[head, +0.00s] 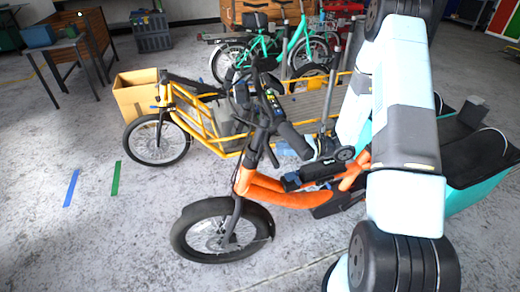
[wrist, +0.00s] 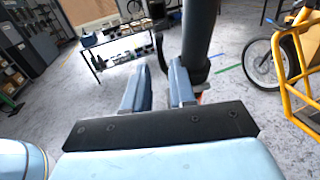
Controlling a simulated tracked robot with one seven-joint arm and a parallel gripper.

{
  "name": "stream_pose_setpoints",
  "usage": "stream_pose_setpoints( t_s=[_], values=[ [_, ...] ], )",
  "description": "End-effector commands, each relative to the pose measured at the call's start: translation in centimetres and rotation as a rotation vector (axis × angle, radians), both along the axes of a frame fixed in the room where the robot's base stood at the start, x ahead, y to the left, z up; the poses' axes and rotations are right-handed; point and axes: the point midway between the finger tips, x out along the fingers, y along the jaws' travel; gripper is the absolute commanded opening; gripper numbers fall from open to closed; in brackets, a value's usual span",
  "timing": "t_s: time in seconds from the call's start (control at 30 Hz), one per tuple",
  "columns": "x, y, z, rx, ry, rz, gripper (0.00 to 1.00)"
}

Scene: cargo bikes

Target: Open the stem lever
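The orange cargo bike (head: 275,193) stands in the middle of the head view, with its dark handlebar and stem area (head: 262,122) above the front wheel. I cannot clearly make out the stem lever there. In the wrist view my gripper (wrist: 158,90) has its two grey fingers apart, with nothing visible clamped between them. A thick dark post (wrist: 199,35) rises just beyond the right finger; I cannot tell whether they touch. A thin curved dark piece (wrist: 161,52) shows beyond the finger gap; I cannot tell if it is the lever. My arm hides part of the bike in the head view.
A yellow cargo bike (head: 205,120) stands close behind the orange one and shows at the right in the wrist view (wrist: 288,60). A teal cargo box (head: 480,180) is at the right. A cardboard box (head: 135,93) stands behind.

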Motion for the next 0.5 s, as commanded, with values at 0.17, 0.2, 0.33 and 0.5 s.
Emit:
stream_pose_setpoints(
  t_s=[0.17,0.2,0.33,0.5],
  values=[
    [0.0,3.3,0.0,0.001,0.0,0.003,0.25],
    [0.0,4.0,0.0,0.001,-0.001,0.004,0.25],
    [0.1,5.8,0.0,0.0,-0.001,0.004,0.25],
    [0.1,7.4,0.0,-0.001,-0.001,0.002,0.25]
  ],
)
